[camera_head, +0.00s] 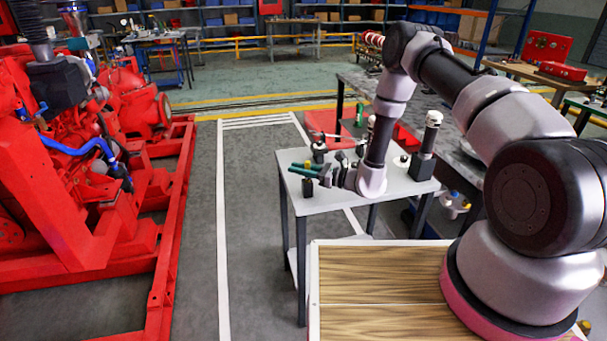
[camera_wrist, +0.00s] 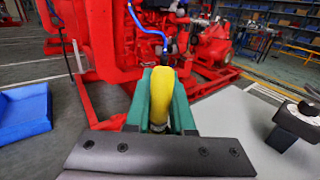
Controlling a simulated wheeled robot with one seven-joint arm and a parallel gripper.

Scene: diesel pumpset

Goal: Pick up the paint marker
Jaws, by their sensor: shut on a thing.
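My gripper (camera_wrist: 161,80) has green fingers, which are shut on a yellow, rounded object that I take to be the paint marker (camera_wrist: 159,97). It lies between the two fingers in the wrist view, with a paler band near its lower end. In the head view my gripper (camera_head: 303,169) reaches left over the left edge of the small grey table (camera_head: 400,191). The marker cannot be made out clearly in the head view. I cannot tell whether it touches the tabletop.
Small dark items (camera_head: 307,187) stand near the gripper on the table. A dark post with a pale top (camera_head: 428,145) stands at its right. A red engine on a red frame (camera_head: 172,240) is at left, across a marked floor lane. A blue tray (camera_wrist: 24,112) shows in the wrist view.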

